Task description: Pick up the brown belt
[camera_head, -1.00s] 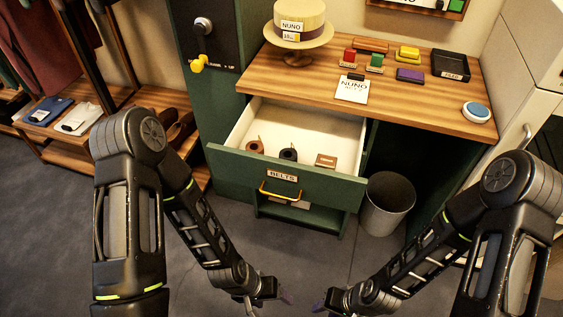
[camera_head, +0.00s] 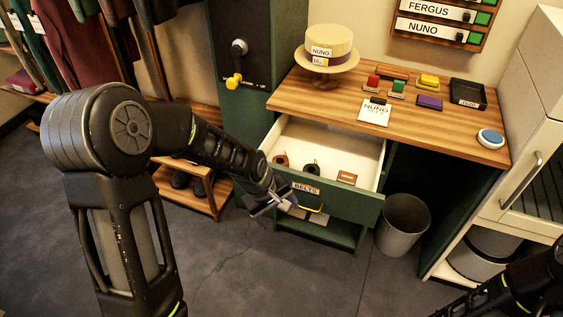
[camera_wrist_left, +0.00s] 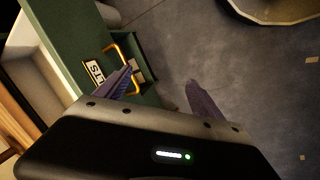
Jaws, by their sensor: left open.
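The brown belt (camera_head: 280,160) is a small coil at the left end of the open belts drawer (camera_head: 370,207). A black coiled belt (camera_head: 311,169) lies to its right, and a flat brown item (camera_head: 346,177) lies farther right. My left gripper (camera_head: 279,208) is open and empty in front of the drawer's front panel, below and apart from the brown belt. In the left wrist view, its two fingers (camera_wrist_left: 160,85) are spread beside the green drawer front and yellow handle; no belt shows there. My right gripper is outside the view; only part of that arm shows.
The drawer's green front with its yellow handle (camera_head: 313,208) stands beside my left gripper. A wooden tabletop (camera_head: 440,125) overhangs the drawer's back. A grey bin (camera_head: 402,225) stands to the right. The floor in front is clear.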

